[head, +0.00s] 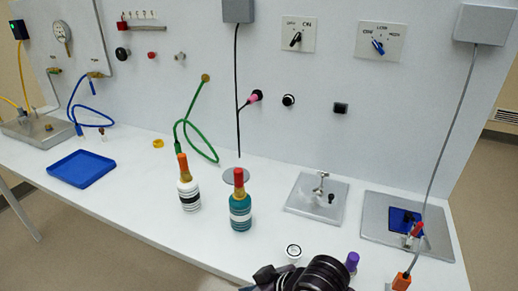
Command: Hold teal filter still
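The teal filter (240,216) stands upright near the front middle of the white bench. It has a white band with a dark label and a tan neck under a red top. A similar white filter (189,193) with dark bands and an orange-red top stands just left of it. My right gripper (258,281) shows dark at the bottom edge, in front of and apart from the teal filter. Its fingers are partly cut off, and their opening cannot be made out. My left gripper is not in view.
A grey disc (233,177) lies behind the teal filter. A white-topped cap (293,251) and a purple-topped item (352,261) sit close to my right gripper. A grey plate with a valve (316,197) is to the right.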

